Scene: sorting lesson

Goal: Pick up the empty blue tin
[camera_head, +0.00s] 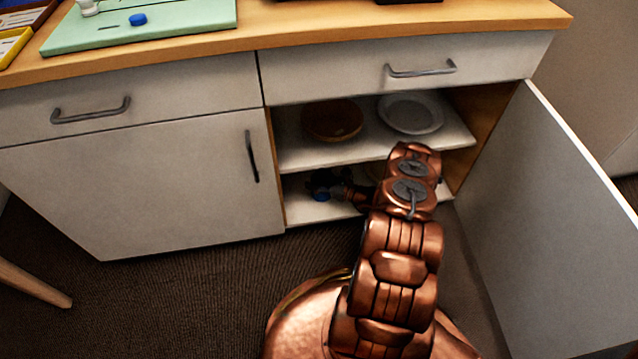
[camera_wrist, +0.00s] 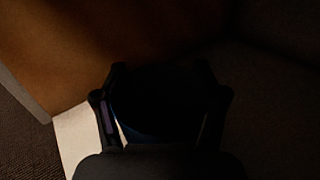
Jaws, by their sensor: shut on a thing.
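The blue tin (camera_head: 321,196) shows as a small blue patch on the lower shelf of the open cabinet, at the end of my arm. My gripper (camera_head: 328,184) is inside the lower compartment, dark and partly in shadow. In the wrist view my gripper (camera_wrist: 162,100) has its two fingers on either side of a dark, bluish round thing, the tin (camera_wrist: 160,125), and is shut on it. The inside of the tin is too dark to make out. I cannot tell whether it is lifted off the shelf.
The upper shelf (camera_head: 290,157) is close above my gripper and holds a brown bowl (camera_head: 332,119) and a grey plate (camera_head: 410,113). The open door (camera_head: 560,220) stands to the right. The closed door (camera_head: 190,190) is on the left. A green tray (camera_head: 190,22) lies on the counter.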

